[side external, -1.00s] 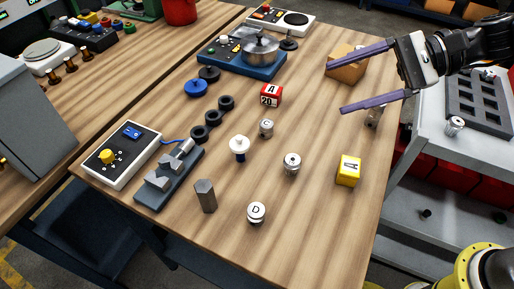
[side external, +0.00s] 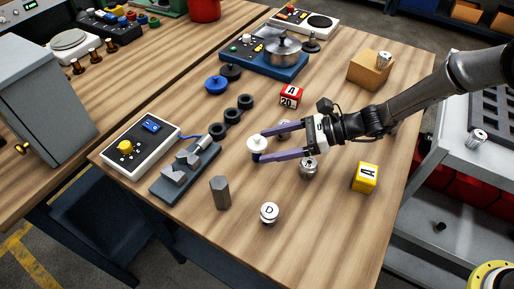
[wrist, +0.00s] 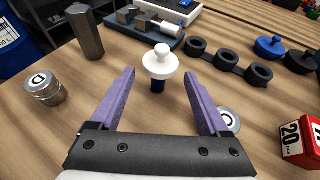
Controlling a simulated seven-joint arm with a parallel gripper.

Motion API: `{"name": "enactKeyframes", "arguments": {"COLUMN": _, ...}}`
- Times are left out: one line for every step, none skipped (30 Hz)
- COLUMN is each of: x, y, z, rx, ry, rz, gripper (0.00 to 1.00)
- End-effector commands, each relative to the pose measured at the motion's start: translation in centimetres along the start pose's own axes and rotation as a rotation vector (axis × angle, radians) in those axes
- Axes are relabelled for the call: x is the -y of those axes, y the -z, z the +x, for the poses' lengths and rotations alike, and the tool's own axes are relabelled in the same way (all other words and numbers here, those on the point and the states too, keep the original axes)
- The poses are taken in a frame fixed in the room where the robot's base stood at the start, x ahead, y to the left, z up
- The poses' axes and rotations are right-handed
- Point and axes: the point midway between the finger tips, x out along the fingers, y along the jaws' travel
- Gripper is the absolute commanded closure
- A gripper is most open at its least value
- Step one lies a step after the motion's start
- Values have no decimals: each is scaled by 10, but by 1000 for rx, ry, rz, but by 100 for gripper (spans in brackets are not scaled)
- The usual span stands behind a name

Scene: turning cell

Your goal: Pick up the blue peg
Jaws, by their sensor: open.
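Nothing is held. In the side view the fingers partly cover the peg's lower part.
A metal C cylinder (wrist: 229,119) lies close to the right finger. A D cylinder (side external: 269,212), a grey hexagonal post (side external: 220,193), a grey V-block fixture (side external: 186,172), black rings (side external: 232,116), a red 20 block (side external: 290,96) and a yellow block (side external: 364,177) stand around.

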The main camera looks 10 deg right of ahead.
Motion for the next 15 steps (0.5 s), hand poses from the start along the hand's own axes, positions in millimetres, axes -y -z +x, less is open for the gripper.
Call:
{"name": "enactKeyframes", "arguments": {"x": -1, "y": 0, "z": 7, "rx": 0, "ry": -2, "rz": -1, "gripper": 21}}
{"name": "enactKeyframes", "arguments": {"x": 0, "y": 0, "z": 10, "rx": -1, "ry": -1, "rz": -1, "gripper": 21}}
{"name": "enactKeyframes", "arguments": {"x": 0, "y": 0, "z": 13, "rx": -1, "ry": -1, "rz": -1, "gripper": 21}}
{"name": "enactKeyframes", "arguments": {"x": 0, "y": 0, "z": 14, "rx": -1, "ry": -1, "rz": 0, "gripper": 21}}
{"name": "enactKeyframes", "arguments": {"x": 0, "y": 0, "z": 15, "rx": -1, "ry": 0, "rz": 0, "gripper": 21}}
{"name": "enactKeyframes", "arguments": {"x": 0, "y": 0, "z": 17, "rx": -1, "ry": 0, "rz": 0, "gripper": 21}}
{"name": "enactKeyframes", "arguments": {"x": 0, "y": 0, "z": 19, "rx": 0, "ry": 0, "rz": 0, "gripper": 21}}
{"name": "enactKeyframes", "arguments": {"x": -1, "y": 0, "z": 22, "rx": 0, "ry": -1, "rz": 0, "gripper": 21}}
{"name": "enactKeyframes", "arguments": {"x": -1, "y": 0, "z": 26, "rx": 0, "ry": -2, "rz": 0, "gripper": 21}}
{"name": "enactKeyframes", "arguments": {"x": -1, "y": 0, "z": 30, "rx": 0, "ry": -2, "rz": 0, "gripper": 21}}
{"name": "enactKeyframes", "arguments": {"x": -1, "y": 0, "z": 34, "rx": 0, "ry": -2, "rz": -1, "gripper": 21}}
{"name": "enactKeyframes", "arguments": {"x": -1, "y": 1, "z": 41, "rx": -1, "ry": -3, "rz": -1, "gripper": 21}}
{"name": "enactKeyframes", "arguments": {"x": -1, "y": 1, "z": 46, "rx": -1, "ry": -2, "rz": -1, "gripper": 21}}
{"name": "enactKeyframes", "arguments": {"x": -1, "y": 1, "z": 50, "rx": -1, "ry": -2, "rz": -1, "gripper": 21}}
{"name": "enactKeyframes", "arguments": {"x": -1, "y": 1, "z": 55, "rx": -1, "ry": -1, "rz": 0, "gripper": 21}}
